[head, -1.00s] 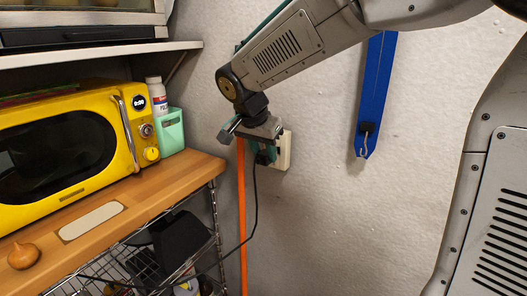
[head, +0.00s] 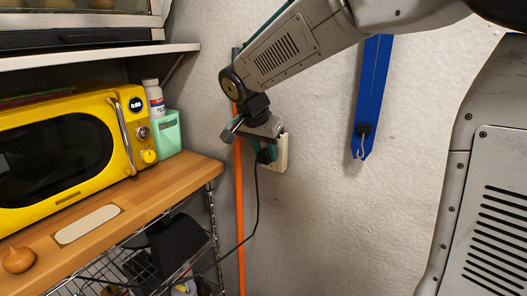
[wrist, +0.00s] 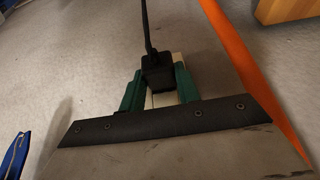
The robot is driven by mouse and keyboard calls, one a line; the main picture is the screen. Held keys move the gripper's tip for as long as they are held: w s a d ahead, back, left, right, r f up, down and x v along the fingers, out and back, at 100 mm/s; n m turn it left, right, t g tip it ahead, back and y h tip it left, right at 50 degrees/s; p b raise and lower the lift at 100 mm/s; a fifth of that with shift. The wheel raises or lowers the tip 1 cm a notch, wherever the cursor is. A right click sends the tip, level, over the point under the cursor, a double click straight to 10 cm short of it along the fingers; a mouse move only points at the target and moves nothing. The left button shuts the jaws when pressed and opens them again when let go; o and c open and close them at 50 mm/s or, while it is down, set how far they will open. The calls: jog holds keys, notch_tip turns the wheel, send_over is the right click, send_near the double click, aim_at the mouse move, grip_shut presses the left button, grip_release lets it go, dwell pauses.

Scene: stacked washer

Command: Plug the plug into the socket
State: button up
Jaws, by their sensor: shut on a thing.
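The black plug (wrist: 157,72) is held between the green fingers of my gripper (wrist: 160,88) in the wrist view. In the head view my gripper (head: 266,153) is at the wall, and the plug (head: 264,157) shows dark in front of the socket. The cream socket plate (head: 282,153) is on the wall, partly hidden behind my gripper. A small pale part of it (wrist: 177,57) shows behind the plug in the wrist view. The plug is close to the plate, but I cannot tell whether its prongs are in. The black cord (head: 257,205) hangs from the plug toward the lower shelf.
A wooden counter (head: 150,205) with a yellow microwave (head: 65,150) and a green holder (head: 166,135) stands at left. An orange strip (head: 239,215) runs down the wall. A blue hanging strip (head: 371,100) is at right; the wall between is clear.

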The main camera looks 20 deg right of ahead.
jog(key=shift+w+d, duration=0.25)
jog(key=shift+d, duration=0.05)
dwell(0.4)
jog(key=o, duration=1)
